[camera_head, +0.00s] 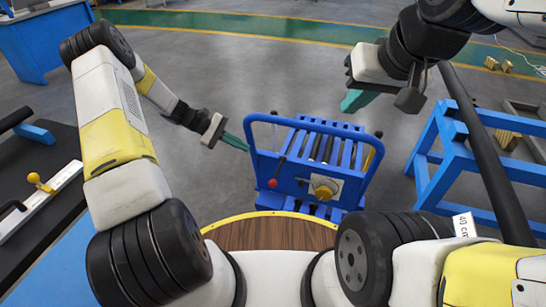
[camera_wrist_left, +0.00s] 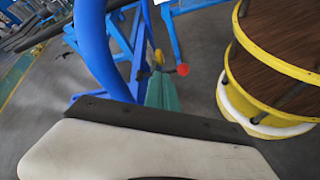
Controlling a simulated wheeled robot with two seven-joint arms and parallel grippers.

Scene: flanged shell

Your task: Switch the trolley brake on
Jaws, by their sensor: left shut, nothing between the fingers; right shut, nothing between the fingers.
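The blue trolley (camera_head: 312,178) stands in front of my base, with a tubular frame and slatted top. A red knob (camera_head: 272,183) sits on the left of its near panel, at the end of a dark lever. It also shows in the left wrist view as a red ball (camera_wrist_left: 183,69). A yellow round knob (camera_head: 322,190) sits on a white plate on the same panel. My left gripper (camera_head: 235,142), with teal fingers, is shut and empty at the trolley's upper left, apart from the red knob. My right gripper (camera_head: 356,101) is shut and empty above the trolley's far right.
A blue steel frame (camera_head: 472,150) stands to the right, with a dark bar crossing above it. A dark bench (camera_head: 40,170) with a yellow-knobbed fixture is at the left. Grey floor (camera_head: 250,70) is clear behind the trolley. The trolley's blue tube (camera_wrist_left: 95,45) rises close to my left gripper.

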